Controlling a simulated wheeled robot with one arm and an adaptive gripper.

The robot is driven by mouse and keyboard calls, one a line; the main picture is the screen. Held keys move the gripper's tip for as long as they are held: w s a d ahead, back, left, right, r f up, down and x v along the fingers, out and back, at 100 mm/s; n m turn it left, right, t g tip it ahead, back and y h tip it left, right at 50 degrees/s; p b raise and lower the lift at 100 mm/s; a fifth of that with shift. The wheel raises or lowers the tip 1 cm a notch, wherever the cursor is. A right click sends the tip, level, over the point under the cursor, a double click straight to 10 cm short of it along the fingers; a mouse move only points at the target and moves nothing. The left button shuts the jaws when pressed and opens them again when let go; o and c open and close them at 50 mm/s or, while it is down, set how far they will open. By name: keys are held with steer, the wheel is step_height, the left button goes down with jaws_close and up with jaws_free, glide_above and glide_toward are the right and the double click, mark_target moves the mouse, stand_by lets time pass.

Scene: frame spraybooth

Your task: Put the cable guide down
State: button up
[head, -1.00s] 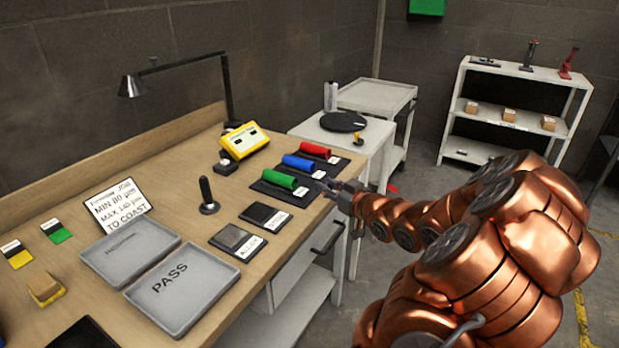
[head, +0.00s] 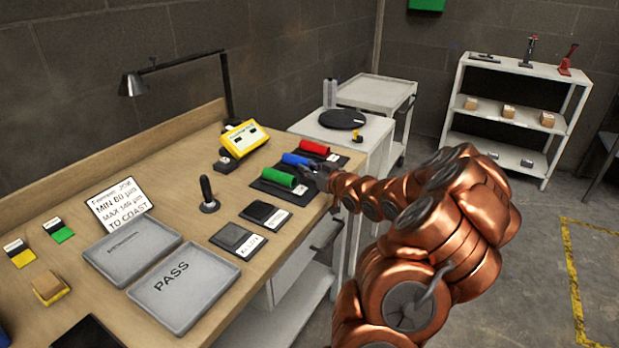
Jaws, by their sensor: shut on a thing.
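My gripper (head: 316,176) is over the right edge of the workbench (head: 215,185), at the black pads with the coloured cylinders. It is shut on the cable guide, which is too small and too covered by the fingers to make out clearly. The gripper is close to the blue cylinder (head: 296,160) and right of the green cylinder (head: 279,179). I cannot tell whether the guide touches the pad below it.
A red cylinder (head: 314,147) lies behind the blue one. Two dark square pads (head: 236,238) and grey trays (head: 182,286) lie nearer. A yellow device (head: 243,138) and a black-handled tool (head: 207,192) stand on the bench. A trolley (head: 355,135) with a black disc stands beyond.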

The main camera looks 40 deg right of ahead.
mark_target(310, 185)
steer(key=shift+f, duration=1.7)
steer(key=shift+f, duration=0.15)
steer(key=o, duration=0.5)
steer(key=shift+c, duration=0.2)
